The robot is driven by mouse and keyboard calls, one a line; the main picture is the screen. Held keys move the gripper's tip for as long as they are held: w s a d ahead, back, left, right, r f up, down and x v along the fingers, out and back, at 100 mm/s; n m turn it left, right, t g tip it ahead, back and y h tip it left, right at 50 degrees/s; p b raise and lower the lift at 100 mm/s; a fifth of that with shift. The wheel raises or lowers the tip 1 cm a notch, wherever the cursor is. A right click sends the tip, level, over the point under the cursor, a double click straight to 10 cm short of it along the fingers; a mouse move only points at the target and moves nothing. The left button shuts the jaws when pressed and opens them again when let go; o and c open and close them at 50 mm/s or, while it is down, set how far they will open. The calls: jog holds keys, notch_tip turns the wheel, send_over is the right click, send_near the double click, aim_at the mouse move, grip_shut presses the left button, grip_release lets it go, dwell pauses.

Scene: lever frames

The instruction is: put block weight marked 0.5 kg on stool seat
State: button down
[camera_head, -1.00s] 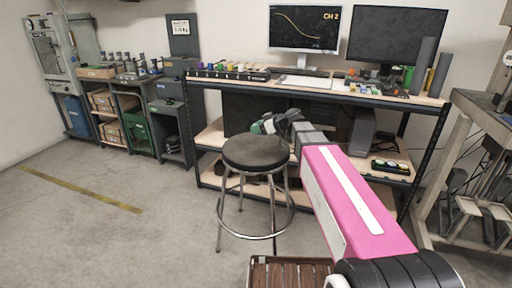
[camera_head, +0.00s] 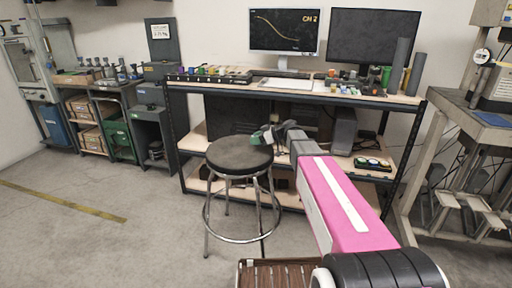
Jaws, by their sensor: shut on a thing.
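The stool (camera_head: 239,156) stands in the middle of the view, with a round dark seat on metal legs and a foot ring. My pink arm reaches forward from the lower right. My gripper (camera_head: 268,134) is at the far end of the arm, at the back right edge of the seat in the picture. It is shut on a small dark green block (camera_head: 258,138), likely the block weight. Its marking is too small to read. I cannot tell whether the block touches the seat or is above or behind it.
A workbench (camera_head: 300,92) with two monitors stands behind the stool, with small items on top and shelves below. Cabinets (camera_head: 152,125) line the left wall. A metal frame (camera_head: 430,150) stands at right. The floor at left is clear.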

aim_at(256, 151)
jog(key=shift+f, duration=2)
jog(key=shift+f, duration=0.1)
jog(key=c, duration=0.7)
grip_release()
jog(key=shift+d+r, duration=0.15)
jog(key=shift+r, duration=0.05)
jog(key=v, duration=1.1)
jog(key=s+d+f+m+g+h, duration=0.1)
jog(key=s+f+m+h, duration=0.3)
jog(key=s, duration=0.4)
jog(key=s+d+f+m+g+h, duration=0.1)
jog(key=s+d+f+m+h, duration=0.2)
jog(key=s+f+m, duration=0.3)
jog(key=s+d+f+m+g+h, duration=0.1)
jog(key=s+d+f+m+h, duration=0.2)
jog(key=s+f+h, duration=0.3)
jog(key=shift+s+f+m+g, duration=0.15)
jog(key=shift+s+f+m, duration=0.15)
jog(key=shift+s+f, duration=0.35)
jog(key=shift+s+f+m+g, duration=0.1)
jog(key=shift+s+f+m, duration=0.25)
jog(key=shift+s, duration=0.6)
jog(key=shift+s+f+m+g, duration=0.15)
jog(key=shift+s+f+m, duration=0.1)
jog(key=shift+s+f, duration=0.45)
